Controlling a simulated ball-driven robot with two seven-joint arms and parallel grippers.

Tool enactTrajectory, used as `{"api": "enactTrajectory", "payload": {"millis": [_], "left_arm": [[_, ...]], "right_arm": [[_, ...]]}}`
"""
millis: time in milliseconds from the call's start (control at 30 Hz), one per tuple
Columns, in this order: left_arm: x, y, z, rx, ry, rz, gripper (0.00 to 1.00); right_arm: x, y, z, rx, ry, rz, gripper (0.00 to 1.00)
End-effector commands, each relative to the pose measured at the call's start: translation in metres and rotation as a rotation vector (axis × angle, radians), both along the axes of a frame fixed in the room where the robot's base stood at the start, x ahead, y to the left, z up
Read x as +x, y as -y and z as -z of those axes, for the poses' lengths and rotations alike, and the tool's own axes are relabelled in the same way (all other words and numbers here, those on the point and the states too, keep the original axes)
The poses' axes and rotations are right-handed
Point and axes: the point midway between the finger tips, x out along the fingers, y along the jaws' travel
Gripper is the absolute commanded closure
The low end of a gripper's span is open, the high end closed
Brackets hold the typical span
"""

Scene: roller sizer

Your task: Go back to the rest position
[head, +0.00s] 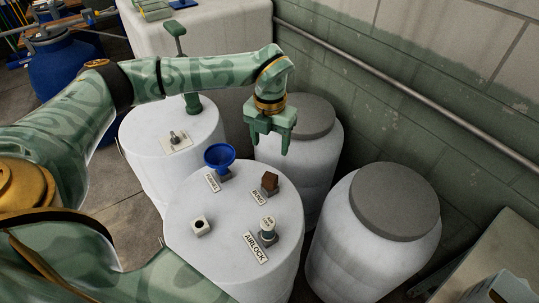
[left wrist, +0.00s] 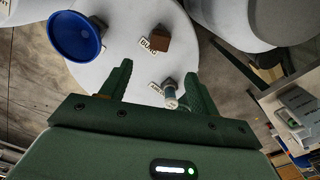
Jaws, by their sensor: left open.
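My left gripper (head: 271,138) hangs fingers-down above the far side of the front white barrel (head: 225,262), empty, with its jaws apart. In the left wrist view its two green fingers (left wrist: 155,88) are spread, with the barrel top beyond them. On the barrel top are a blue funnel (head: 219,156), a brown bung (head: 269,182) by a BUNG label, a grey airlock (head: 267,235) by an AIRLOCK label, and a small block with a hole (head: 200,225). The gripper touches none of these that I can see. My right gripper is not in view.
Another white barrel (head: 150,140) with a green-handled pump stands behind left. Two grey-lidded barrels (head: 300,115) (head: 394,200) stand behind and right. A pipe (head: 400,85) runs along the green wall. A blue drum (head: 65,68) is far left.

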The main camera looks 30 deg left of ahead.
Motion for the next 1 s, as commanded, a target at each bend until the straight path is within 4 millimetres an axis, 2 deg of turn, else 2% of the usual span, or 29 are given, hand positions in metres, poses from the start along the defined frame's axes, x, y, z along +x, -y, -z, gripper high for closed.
{"api": "enactTrajectory", "payload": {"millis": [100,200,767,867,1000], "left_arm": [[0.000,0.000,-0.014,0.000,0.000,0.000,0.39],[0.000,0.000,-0.018,0.000,-0.001,0.000,0.39],[0.000,0.000,-0.020,0.000,0.000,0.000,0.39],[-0.001,0.000,-0.036,0.000,0.005,0.000,0.39],[-0.002,0.000,-0.069,-0.001,0.016,0.000,0.39]], "right_arm": [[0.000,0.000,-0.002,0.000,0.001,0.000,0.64],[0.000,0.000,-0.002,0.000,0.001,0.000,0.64],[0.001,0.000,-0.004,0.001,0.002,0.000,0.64],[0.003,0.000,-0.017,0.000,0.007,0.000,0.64],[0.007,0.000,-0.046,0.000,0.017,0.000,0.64]]}}
